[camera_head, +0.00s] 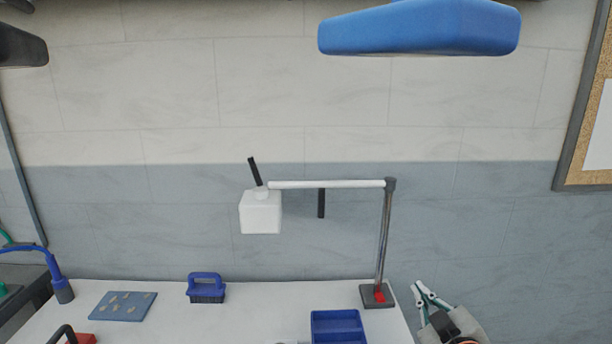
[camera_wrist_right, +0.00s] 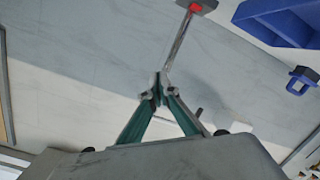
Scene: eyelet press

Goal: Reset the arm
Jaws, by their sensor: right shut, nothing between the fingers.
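My right gripper (camera_head: 418,285) is at the lower right in the head view, just right of the table and the base of a metal stand (camera_head: 383,240). Its teal fingers meet at the tips in the right wrist view (camera_wrist_right: 158,90). They are shut and hold nothing. The stand has an upright post, a white horizontal bar (camera_head: 325,184) reaching left, and a white box-shaped head (camera_head: 261,212) at the bar's end. The post also shows beyond my fingertips in the right wrist view (camera_wrist_right: 180,42). I cannot make out my left gripper.
The white table (camera_head: 260,300) carries a blue bin (camera_head: 338,325), a blue-handled brush (camera_head: 206,288) and a blue plate with small pieces (camera_head: 122,306). A red item (camera_head: 82,339) is at the front left. A blue flexible lamp (camera_head: 60,285) stands left. The wall (camera_head: 150,230) is behind.

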